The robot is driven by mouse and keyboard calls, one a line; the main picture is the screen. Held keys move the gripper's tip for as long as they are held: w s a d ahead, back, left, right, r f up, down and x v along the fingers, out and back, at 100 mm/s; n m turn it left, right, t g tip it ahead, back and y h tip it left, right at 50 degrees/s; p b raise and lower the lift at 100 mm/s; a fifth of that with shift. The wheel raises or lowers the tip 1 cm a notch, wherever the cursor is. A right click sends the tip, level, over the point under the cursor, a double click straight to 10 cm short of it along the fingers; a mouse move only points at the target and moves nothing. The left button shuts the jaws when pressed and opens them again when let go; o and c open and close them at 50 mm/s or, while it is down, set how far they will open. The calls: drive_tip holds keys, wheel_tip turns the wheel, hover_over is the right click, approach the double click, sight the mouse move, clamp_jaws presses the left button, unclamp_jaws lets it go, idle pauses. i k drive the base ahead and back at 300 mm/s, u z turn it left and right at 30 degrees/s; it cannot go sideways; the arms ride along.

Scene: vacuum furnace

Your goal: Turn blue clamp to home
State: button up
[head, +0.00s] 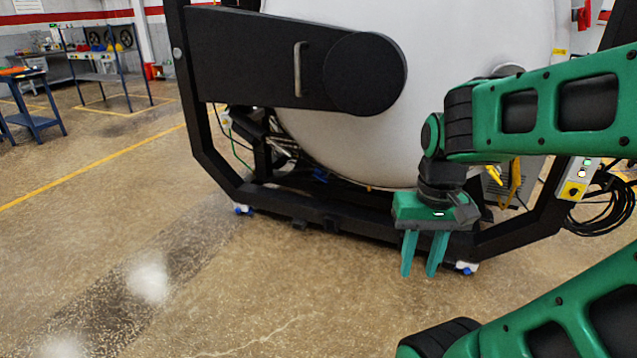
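My gripper (419,272) hangs in front of the furnace's lower frame with its two green fingers pointing down. The fingers are apart, and nothing is between them. I cannot make out a blue clamp for certain. Small blue parts (321,175) show under the white furnace vessel (350,150), too small and dark to identify. They are to the left of my gripper and above its fingertips. My arm and gripper hide part of the vessel's right side and the frame's lower right.
The furnace's black frame (330,208) stands on blue-and-white feet. A black door arm (250,55) with a metal handle crosses the vessel. A control box (577,180) and coiled black cables (607,205) are at right. A blue table (35,105) stands far left. The floor in front is clear.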

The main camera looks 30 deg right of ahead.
sight(322, 174)
drive_tip(key=i, duration=1)
